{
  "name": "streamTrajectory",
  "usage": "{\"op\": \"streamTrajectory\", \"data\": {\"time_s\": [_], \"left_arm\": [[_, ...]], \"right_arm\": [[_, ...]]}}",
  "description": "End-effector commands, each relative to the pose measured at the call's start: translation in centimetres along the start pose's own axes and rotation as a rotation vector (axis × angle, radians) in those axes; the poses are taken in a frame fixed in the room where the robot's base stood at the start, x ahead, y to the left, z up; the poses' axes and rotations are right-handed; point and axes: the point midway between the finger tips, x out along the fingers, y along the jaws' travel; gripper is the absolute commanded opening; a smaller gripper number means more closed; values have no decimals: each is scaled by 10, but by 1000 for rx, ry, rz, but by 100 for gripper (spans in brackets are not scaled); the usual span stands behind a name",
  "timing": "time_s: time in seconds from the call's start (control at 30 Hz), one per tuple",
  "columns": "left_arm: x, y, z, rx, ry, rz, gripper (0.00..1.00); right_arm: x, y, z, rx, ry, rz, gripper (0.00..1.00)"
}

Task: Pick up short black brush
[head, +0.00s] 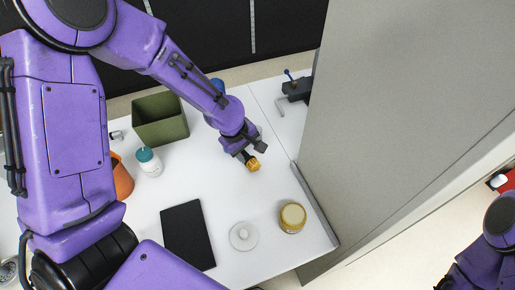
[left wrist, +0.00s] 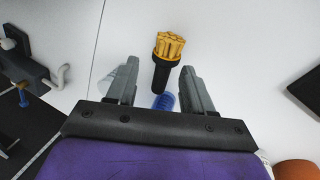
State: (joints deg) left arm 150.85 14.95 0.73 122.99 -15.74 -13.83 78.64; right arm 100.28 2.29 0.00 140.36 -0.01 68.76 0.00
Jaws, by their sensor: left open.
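The short black brush, with a dark handle and yellow bristles, shows in the left wrist view (left wrist: 168,47) between and just beyond my finger tips. Its bristles point away from the gripper and its handle points back toward the palm. In the head view its yellow end (head: 253,164) shows just below my left gripper (head: 251,153), over the white table. The left gripper is open; in the left wrist view (left wrist: 160,69) its two fingers stand apart, one on each side of the handle, with gaps. My right arm shows only at the lower right edge; its fingers are not visible.
The white table (head: 180,235) holds a green bin (head: 160,120), a white bottle with teal cap (head: 149,162), an orange container (head: 122,178), a black pad (head: 188,235), a white round piece (head: 243,236) and a yellow-lidded jar (head: 292,217). A grey panel (head: 400,110) stands right.

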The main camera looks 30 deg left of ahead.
Motion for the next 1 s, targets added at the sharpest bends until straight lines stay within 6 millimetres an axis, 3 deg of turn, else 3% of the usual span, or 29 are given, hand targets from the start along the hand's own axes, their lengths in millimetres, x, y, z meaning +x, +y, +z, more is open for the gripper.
{"op": "streamTrajectory", "data": {"time_s": [0.17,0.43,0.7,0.73,0.83,0.97,1.0], "left_arm": [[22,-2,0,-1,0,0,52],[77,12,-12,-1,-7,-20,52],[89,14,-13,-2,-8,-21,52],[89,14,-14,-2,-8,-21,48],[88,14,-14,-2,-8,-21,16],[88,14,-14,-2,-8,-21,14],[88,14,-14,-2,-8,-21,9]], "right_arm": [[-2,0,0,0,-1,1,43],[-11,1,-4,0,-1,1,43],[-11,1,-4,0,-1,0,43],[-11,1,-4,0,-1,1,43],[-11,1,-4,0,-1,1,43],[-11,1,-4,0,-1,0,43],[-11,1,-4,0,0,0,43]]}}
